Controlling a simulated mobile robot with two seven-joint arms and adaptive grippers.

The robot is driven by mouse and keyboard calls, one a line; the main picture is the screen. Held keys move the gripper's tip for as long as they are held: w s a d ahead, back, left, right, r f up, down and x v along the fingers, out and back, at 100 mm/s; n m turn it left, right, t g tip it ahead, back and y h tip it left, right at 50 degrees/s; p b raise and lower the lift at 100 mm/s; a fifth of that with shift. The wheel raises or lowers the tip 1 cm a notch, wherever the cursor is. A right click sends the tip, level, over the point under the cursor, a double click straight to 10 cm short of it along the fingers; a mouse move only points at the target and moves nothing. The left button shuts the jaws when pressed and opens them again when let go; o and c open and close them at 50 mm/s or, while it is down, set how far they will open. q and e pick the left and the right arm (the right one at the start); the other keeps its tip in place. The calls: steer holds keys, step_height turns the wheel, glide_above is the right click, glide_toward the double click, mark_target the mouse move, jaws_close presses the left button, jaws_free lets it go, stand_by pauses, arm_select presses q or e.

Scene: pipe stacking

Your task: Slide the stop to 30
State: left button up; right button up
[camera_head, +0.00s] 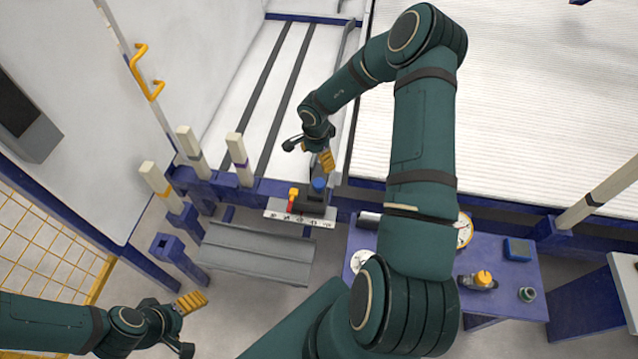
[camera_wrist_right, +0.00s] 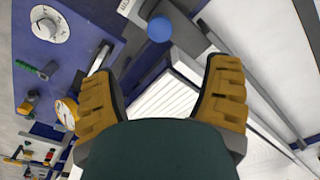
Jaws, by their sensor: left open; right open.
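The stop is a dark grey block (camera_head: 311,201) with a blue knob (camera_head: 319,185) on top, on the blue rail behind a white scale strip (camera_head: 297,217). The scale's numbers are too small to read. In the right wrist view the blue knob (camera_wrist_right: 160,29) lies ahead of the fingers, between their lines. My right gripper (camera_head: 308,157) is open and empty, just beyond the knob and apart from it; its two yellow-padded fingers (camera_wrist_right: 162,78) are spread wide in the wrist view. My left gripper (camera_head: 191,326) is open and empty at the lower left, far from the stop.
A red and yellow part (camera_head: 292,198) stands left of the stop. A grey sloped tray (camera_head: 257,254) is below the scale. Several white posts (camera_head: 239,158) stand to the left. A blue table (camera_head: 510,272) with dials and small items is at right.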

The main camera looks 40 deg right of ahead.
mark_target(319, 182)
steer(key=shift+m, duration=0.3)
steer(key=f+b, duration=0.1)
steer(key=f, duration=0.3)
steer(key=f+b, duration=0.2)
steer(key=f, duration=0.3)
steer(key=f+b, duration=0.1)
steer(key=f, duration=0.3)
steer(key=shift+d+f+b, duration=0.3)
steer(key=shift+d, duration=0.05)
